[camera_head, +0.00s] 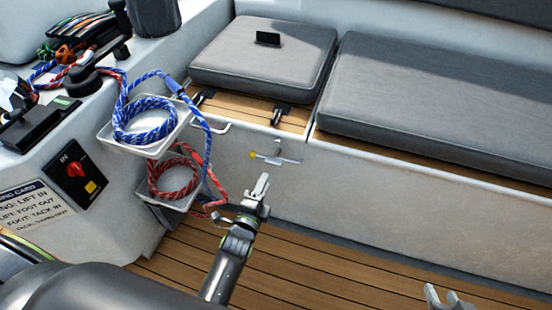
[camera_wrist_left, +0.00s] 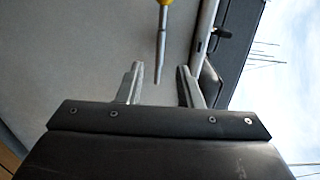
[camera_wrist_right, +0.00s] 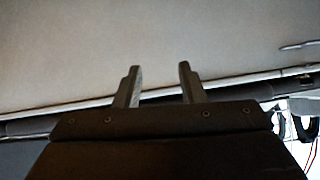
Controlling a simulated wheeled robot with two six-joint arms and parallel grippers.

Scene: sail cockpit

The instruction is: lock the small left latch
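A small metal latch (camera_head: 275,158) with a yellow end is on the white locker front below the seat edge, its bar lying roughly level. In the left wrist view a thin metal rod with a yellow end (camera_wrist_left: 162,40) reaches down just ahead of the fingertips, in line with the gap. My left gripper (camera_head: 262,180) is just below the latch, its fingers apart with nothing gripped. The fingers also show in the left wrist view (camera_wrist_left: 160,75). My right gripper (camera_head: 447,293) is at the lower right, far from the latch, open and empty (camera_wrist_right: 160,72).
Two dark lid fittings (camera_head: 283,112) sit above the latch at the locker edge. To the left, trays hold coiled blue rope (camera_head: 145,122) and red rope (camera_head: 172,180), with rope hanging near my left arm. The wooden floor (camera_head: 330,265) is clear. Grey cushions (camera_head: 430,95) line the bench.

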